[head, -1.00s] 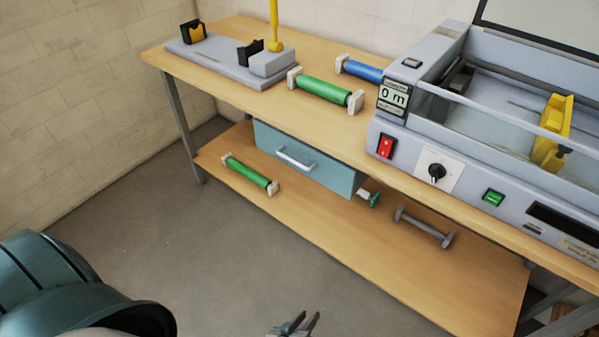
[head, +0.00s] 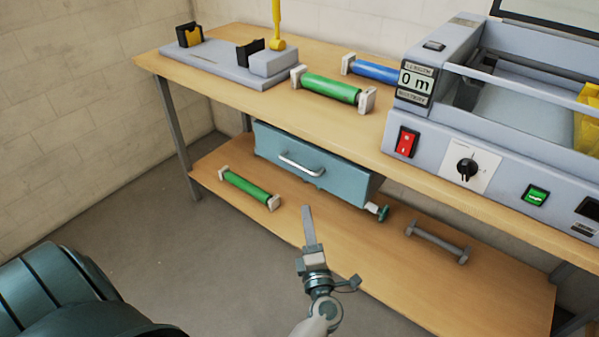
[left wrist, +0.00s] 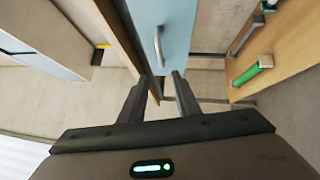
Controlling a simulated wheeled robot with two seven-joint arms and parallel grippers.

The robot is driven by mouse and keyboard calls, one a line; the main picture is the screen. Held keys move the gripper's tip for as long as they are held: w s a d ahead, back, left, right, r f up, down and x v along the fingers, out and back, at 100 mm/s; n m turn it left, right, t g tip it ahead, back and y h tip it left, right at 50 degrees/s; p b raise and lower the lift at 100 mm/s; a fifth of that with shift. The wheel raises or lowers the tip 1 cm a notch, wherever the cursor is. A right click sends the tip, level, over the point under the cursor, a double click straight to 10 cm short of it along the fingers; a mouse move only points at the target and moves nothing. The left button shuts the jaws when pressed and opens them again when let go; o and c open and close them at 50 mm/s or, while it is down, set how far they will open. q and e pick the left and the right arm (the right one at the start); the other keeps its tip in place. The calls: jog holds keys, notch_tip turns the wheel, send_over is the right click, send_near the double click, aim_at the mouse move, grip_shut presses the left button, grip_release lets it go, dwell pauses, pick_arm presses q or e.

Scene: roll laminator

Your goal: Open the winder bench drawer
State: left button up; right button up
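The winder bench drawer (head: 345,184) is a blue-grey box under the bench top, with a silver bar handle (head: 301,164) on its front. It looks closed. My left gripper (head: 308,215) is in front of and below the drawer in the head view, apart from the handle. In the left wrist view my left gripper (left wrist: 162,76) is open, with an empty gap between its fingers. The drawer front (left wrist: 176,32) and its handle (left wrist: 158,46) lie ahead of the fingertips there. My right gripper is not in view.
The bench top (head: 225,45) carries a grey winder stand (head: 225,63), green and blue rolls and the laminator (head: 480,130). On the lower shelf (head: 375,275) lie a green roll (head: 247,188) and a grey spindle (head: 437,241). Floor is clear in front.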

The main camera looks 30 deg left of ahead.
pick_arm(q)
jog(key=shift+w+a, duration=0.1)
jog(key=b+x, duration=0.1)
jog(key=x, duration=1.6)
grip_shut()
